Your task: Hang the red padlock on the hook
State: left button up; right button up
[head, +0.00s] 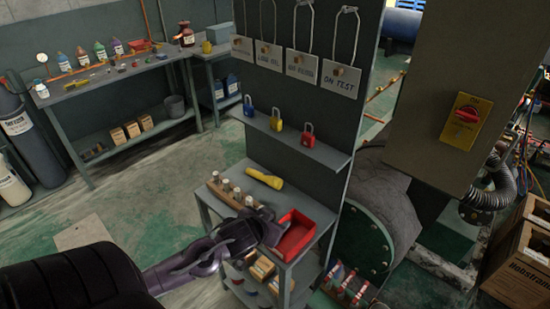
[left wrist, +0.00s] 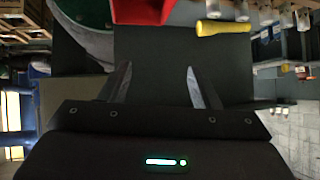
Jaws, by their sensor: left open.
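The red padlock (head: 308,138) stands upright on the narrow grey shelf (head: 322,152) of the dark panel, at the right of a yellow padlock (head: 277,124) and a blue padlock (head: 248,110). Above it, tags hang on wire loops, each with a small brown peg; the rightmost tag (head: 339,82) reads "ON TEST". Which of these is the hook I cannot tell. My left gripper (head: 273,226) is below the shelf, beside the red tray and well away from the padlocks. In the left wrist view its fingers (left wrist: 158,85) are apart with nothing between them. My right gripper is not in view.
The red tray (head: 297,238) and a yellow flashlight (head: 264,179) lie on the grey cart, with several capped vials (head: 237,197) in a rack. The space before the shelf looks clear.

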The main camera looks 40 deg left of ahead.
pick_arm(q)
jog(key=w+a+r+m+t+h, duration=0.1)
jog(key=w+a+r+t+h, duration=0.2)
jog(key=w+a+r+t, duration=0.45)
jog(key=g+b, duration=0.2)
jog(key=b, duration=0.5)
send_near(306, 139)
notch_tip(306, 139, down, 2)
jog(key=w, duration=0.4)
jog(key=w+b, duration=0.1)
jog(key=w, duration=0.2)
jog(key=shift+w+d+r, duration=0.1)
jog(key=shift+w+r, duration=0.15)
jog(key=shift+w+d, duration=0.1)
jog(key=shift+w, duration=0.55)
jog(key=shift+c, duration=0.2)
jog(key=c, duration=0.8)
jog(key=shift+r+p, duration=0.7)
jog(key=shift+r, duration=0.15)
